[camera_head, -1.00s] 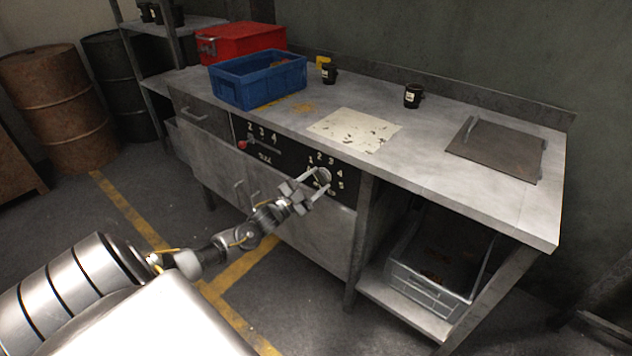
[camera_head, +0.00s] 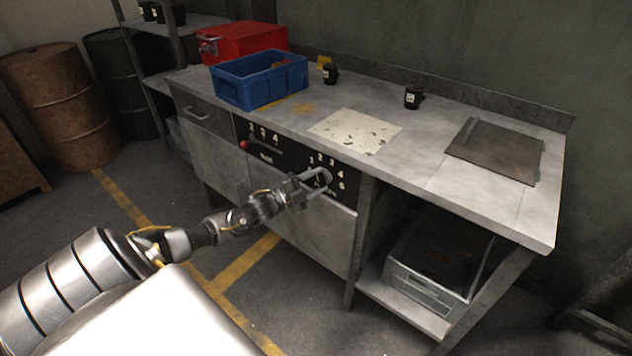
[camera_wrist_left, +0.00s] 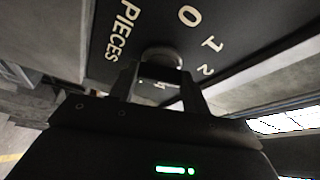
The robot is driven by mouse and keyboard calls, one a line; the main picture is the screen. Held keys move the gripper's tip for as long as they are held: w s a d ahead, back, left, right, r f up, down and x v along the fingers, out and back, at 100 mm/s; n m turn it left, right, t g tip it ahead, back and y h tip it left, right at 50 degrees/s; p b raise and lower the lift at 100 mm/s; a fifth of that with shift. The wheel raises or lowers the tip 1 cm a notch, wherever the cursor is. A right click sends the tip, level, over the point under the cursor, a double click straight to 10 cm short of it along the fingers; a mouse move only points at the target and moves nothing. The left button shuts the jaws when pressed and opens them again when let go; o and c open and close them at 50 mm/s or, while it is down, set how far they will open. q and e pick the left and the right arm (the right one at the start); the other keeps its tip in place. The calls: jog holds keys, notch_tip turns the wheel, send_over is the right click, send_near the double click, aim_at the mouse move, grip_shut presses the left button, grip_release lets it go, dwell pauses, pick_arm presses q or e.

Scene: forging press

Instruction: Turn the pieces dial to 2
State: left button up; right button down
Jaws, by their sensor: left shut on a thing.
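The pieces dial (camera_wrist_left: 162,57) is a round knob on the black front panel (camera_head: 290,162) of the workbench, with numbers printed around it. In the left wrist view the word PIECES and the marks 0, 1 and 2 show beside it. My left gripper (camera_head: 322,180) reaches the panel from the left, and its two fingers are closed around the dial. The left gripper (camera_wrist_left: 160,80) also shows in the wrist view, with the knob between its fingertips. The dial's pointer is hidden, so its setting cannot be read. My right gripper is not in view.
A second control with a red knob (camera_head: 244,145) sits left on the panel. On the bench top (camera_head: 440,190) are a blue crate (camera_head: 262,92), a red box (camera_head: 262,40), black cups (camera_head: 413,97) and a dark plate (camera_head: 497,152). A grey crate (camera_head: 425,292) stands on the lower shelf.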

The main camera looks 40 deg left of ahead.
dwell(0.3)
pick_arm(q)
jog(key=o, duration=1)
jog(key=v, duration=1)
jog(key=shift+s, duration=0.4)
jog(key=shift+a, duration=0.15)
